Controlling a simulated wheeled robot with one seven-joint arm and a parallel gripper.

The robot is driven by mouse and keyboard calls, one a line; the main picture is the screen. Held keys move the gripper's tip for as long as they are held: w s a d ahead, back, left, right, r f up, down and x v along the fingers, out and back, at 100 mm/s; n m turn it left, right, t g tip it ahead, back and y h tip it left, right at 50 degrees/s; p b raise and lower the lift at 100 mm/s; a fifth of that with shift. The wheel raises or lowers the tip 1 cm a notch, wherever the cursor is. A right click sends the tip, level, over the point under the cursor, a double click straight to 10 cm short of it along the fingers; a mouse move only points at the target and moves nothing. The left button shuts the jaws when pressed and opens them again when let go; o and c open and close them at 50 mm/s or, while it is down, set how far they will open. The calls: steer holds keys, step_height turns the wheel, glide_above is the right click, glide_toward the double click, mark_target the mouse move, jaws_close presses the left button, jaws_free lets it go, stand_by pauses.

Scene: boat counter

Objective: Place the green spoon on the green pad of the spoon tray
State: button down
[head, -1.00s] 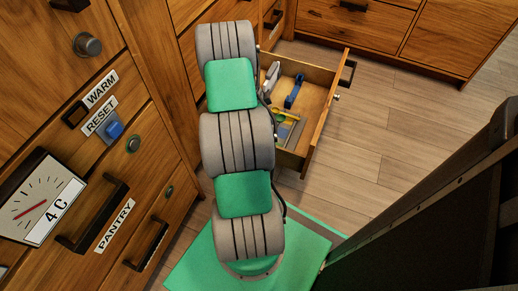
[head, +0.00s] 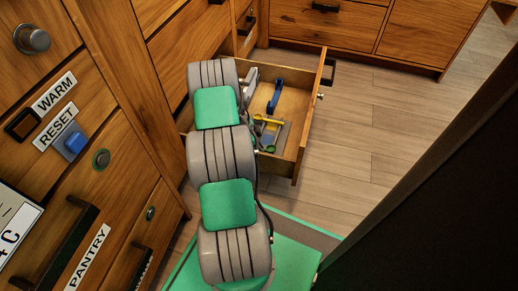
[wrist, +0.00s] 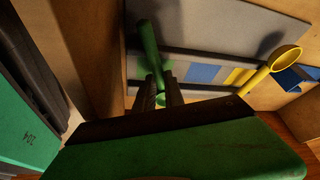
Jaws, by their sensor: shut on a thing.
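In the wrist view my gripper (wrist: 160,92) is shut on the green spoon (wrist: 149,40). The handle rises from between the fingers toward the far side; the spoon's lower part is partly hidden by the fingers. The grey spoon tray (wrist: 205,28) lies behind and below the spoon, with a blue pad (wrist: 203,73) and a yellow pad (wrist: 240,76) visible. I cannot tell whether the spoon touches the tray.
A yellow spoon (wrist: 270,66) lies right of my gripper, with a blue object (wrist: 297,77) beside it. The tray sits in an open wooden drawer (head: 306,125), whose walls stand close around. A blue item (head: 275,94) lies farther back in the drawer.

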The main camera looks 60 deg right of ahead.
steer(key=shift+f, duration=0.6)
steer(key=c, duration=1.4)
jaws_free()
steer(key=shift+s+a+f, duration=0.1)
steer(key=shift+a+f, duration=0.1)
steer(key=shift+c, duration=0.2)
steer(key=p+v, duration=0.5)
steer(key=v, duration=0.8)
steer(key=shift+s+d+r+p, duration=0.15)
steer(key=shift+d+r+p, duration=0.15)
steer(key=shift+r, duration=0.1)
